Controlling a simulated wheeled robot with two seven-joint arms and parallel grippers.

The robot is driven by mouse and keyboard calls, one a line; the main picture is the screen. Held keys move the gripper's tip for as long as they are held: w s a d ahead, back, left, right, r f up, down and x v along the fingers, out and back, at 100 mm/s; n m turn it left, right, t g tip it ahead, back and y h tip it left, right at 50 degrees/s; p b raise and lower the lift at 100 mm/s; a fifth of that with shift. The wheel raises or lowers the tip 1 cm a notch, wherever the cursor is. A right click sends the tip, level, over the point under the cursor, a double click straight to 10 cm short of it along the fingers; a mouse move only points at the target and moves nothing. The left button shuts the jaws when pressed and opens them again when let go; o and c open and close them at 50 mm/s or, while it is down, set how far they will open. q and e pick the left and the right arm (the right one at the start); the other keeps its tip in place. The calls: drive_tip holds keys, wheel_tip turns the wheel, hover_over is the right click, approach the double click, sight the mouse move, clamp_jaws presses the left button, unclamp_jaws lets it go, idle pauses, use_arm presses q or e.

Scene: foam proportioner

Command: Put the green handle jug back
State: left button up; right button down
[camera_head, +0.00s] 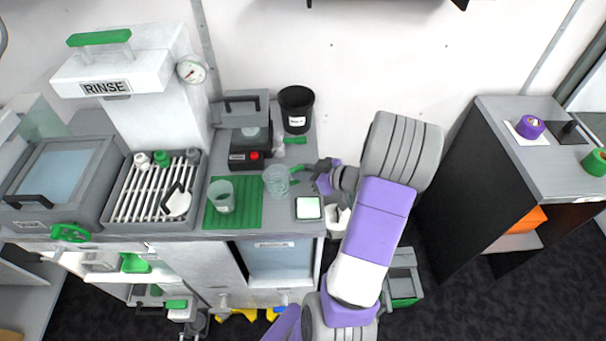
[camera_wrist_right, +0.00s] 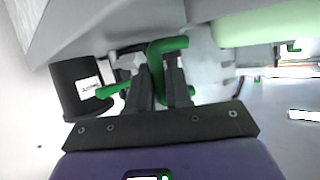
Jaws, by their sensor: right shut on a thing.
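The clear green-handle jug (camera_head: 277,181) is on or just above the grey counter, at the right edge of the green mat (camera_head: 249,217); I cannot tell if it touches. Its green handle points right, toward my right gripper (camera_head: 306,175). In the right wrist view the jaws of my right gripper (camera_wrist_right: 156,82) are shut on the green handle (camera_wrist_right: 156,62). The jug's body is hard to make out there. A second clear jug (camera_head: 222,197) stands on the left part of the green mat. My left gripper is not in view.
A black bin (camera_head: 296,109) stands behind, also large in the wrist view (camera_wrist_right: 80,88). A grey device with a red button (camera_head: 250,150) is behind the mat. A scale (camera_head: 308,208) lies near the front edge. A drying rack (camera_head: 152,190) stands left.

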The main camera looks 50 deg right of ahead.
drive_tip(key=shift+r, duration=0.1)
drive_tip(key=c, duration=1)
unclamp_jaws()
drive_tip(key=shift+c, duration=0.2)
drive_tip(key=shift+s+r, duration=0.15)
drive_tip(key=shift+s, duration=0.05)
drive_tip(key=p+v, duration=0.3)
drive_tip(key=v, duration=0.8)
drive_tip(key=shift+s, duration=0.35)
